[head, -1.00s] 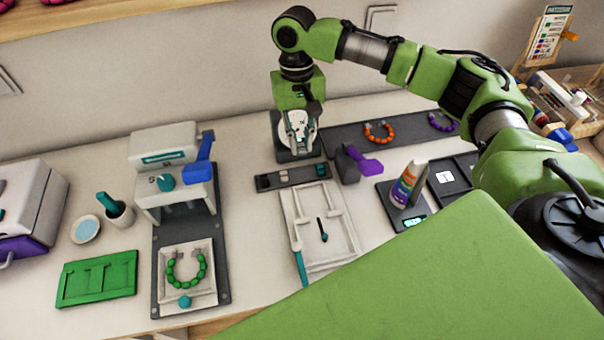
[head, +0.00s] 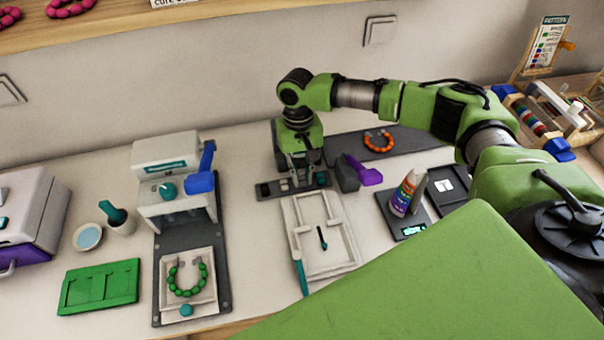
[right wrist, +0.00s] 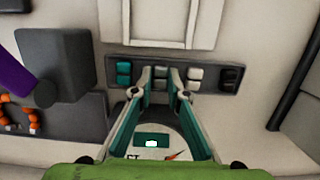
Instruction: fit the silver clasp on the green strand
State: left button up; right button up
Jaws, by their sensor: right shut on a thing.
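The green strand (head: 187,293) lies as an open loop in a white tray on the press bed, its gap facing the back. The clasp tray (head: 265,189) is a dark strip with several compartments. My right gripper (head: 299,183) points down at it. In the right wrist view its fingertips (right wrist: 161,74) are closed around the grey silver clasp (right wrist: 160,82), within or just over its compartment. Teal pieces (right wrist: 124,74) lie to one side, white (right wrist: 196,74) and black (right wrist: 231,77) to the other. My left gripper is out of view.
The press (head: 168,170) with a blue lever stands behind the strand. A white frame (head: 338,262) lies in front of the clasp tray. A purple-handled tool (head: 362,172) and an orange strand (head: 378,142) lie close to the gripper. A glue bottle (head: 404,194) stands right.

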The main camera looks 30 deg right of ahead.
aim_at(301, 176)
jog(key=o, duration=0.8)
jog(key=shift+f, duration=0.1)
jog(key=r, duration=0.5)
jog(key=w+r+b, duration=0.1)
jog(key=r, duration=0.1)
jog(key=shift+w+d+r, duration=0.1)
jog(key=shift+r, duration=0.3)
